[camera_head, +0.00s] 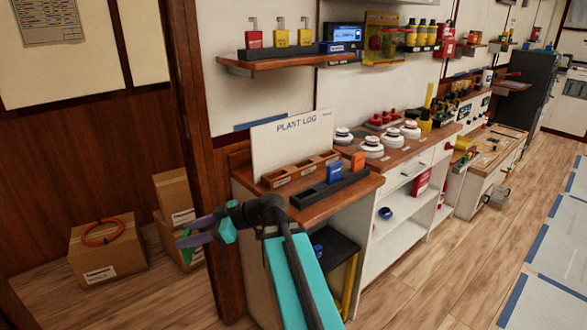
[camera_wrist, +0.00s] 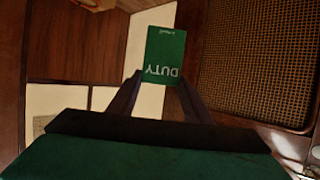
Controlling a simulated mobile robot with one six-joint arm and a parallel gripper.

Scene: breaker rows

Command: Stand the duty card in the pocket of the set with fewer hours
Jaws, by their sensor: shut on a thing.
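My gripper (camera_head: 184,232) is at the left in the head view, off the bench's left end. In the wrist view my gripper (camera_wrist: 158,84) is shut on the duty card (camera_wrist: 165,56), a green card with white "DUTY" lettering that reads upside down there. The card sticks out past the fingertips, clear of any pocket. In the head view a wooden holder with several compartments (camera_head: 318,162) sits on the bench before a white "PLANT LOG" board (camera_head: 283,143). I cannot read any hours or tell which compartment belongs to which set.
A black rack (camera_head: 318,191) with a blue and an orange block stands in front of the holder on the wooden bench (camera_head: 366,184). White round detectors (camera_head: 372,148) are to its right. A shelf (camera_head: 280,63) hangs above. Cardboard boxes (camera_head: 107,250) stand on the floor at left.

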